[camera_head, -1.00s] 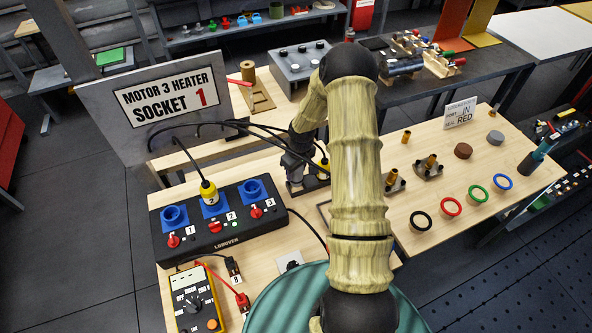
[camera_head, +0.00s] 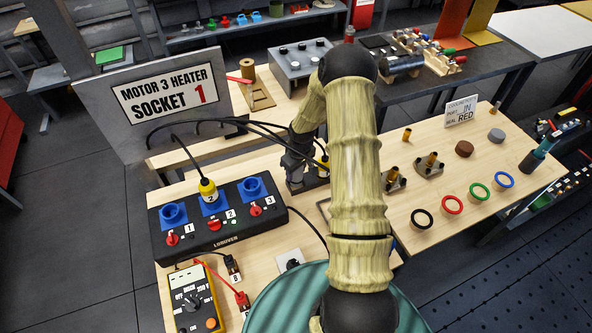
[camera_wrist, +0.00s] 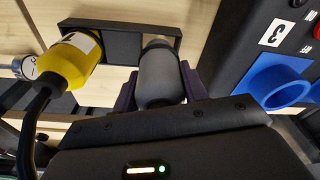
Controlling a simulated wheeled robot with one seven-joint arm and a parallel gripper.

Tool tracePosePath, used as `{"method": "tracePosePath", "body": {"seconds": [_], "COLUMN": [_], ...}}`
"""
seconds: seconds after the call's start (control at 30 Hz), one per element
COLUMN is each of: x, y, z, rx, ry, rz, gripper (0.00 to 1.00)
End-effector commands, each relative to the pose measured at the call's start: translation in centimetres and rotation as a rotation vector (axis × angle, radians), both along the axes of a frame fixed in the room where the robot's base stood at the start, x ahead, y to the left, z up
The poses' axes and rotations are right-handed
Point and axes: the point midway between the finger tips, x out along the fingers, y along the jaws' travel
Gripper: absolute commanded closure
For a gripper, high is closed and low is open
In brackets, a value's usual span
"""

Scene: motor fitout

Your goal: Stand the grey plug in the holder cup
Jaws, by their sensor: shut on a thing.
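In the wrist view my gripper (camera_wrist: 157,92) is shut on a grey cylindrical plug (camera_wrist: 158,75), with dark fingers on both sides of it. The far end of the plug is at a black rectangular holder frame (camera_wrist: 118,45); I cannot tell whether it is inside an opening or just above it. A yellow plug (camera_wrist: 78,60) with a black cable is beside it on the left, at the same holder. In the head view my gripper (camera_head: 295,165) points down at the black holder (camera_head: 308,186), and the grey plug is hidden there. The yellow plug (camera_head: 322,164) shows partly behind my arm.
The black socket box (camera_head: 225,240) with blue sockets stands left of the gripper; a yellow plug marked 2 (camera_head: 207,190) is in its middle socket. Black cables loop from the sign board (camera_head: 150,100). A yellow meter (camera_head: 195,295) lies in front. Coloured rings (camera_head: 452,206) lie at right.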

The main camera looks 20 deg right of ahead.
Motion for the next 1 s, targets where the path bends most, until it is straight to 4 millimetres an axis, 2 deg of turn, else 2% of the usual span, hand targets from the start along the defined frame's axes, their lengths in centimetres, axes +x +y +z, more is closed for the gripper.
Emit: {"method": "tracePosePath", "body": {"seconds": [1.0], "x": [0.0], "y": [0.0], "z": [-2.1], "rx": [-0.001], "ry": [-0.001], "rz": [0.0], "gripper": [0.83]}}
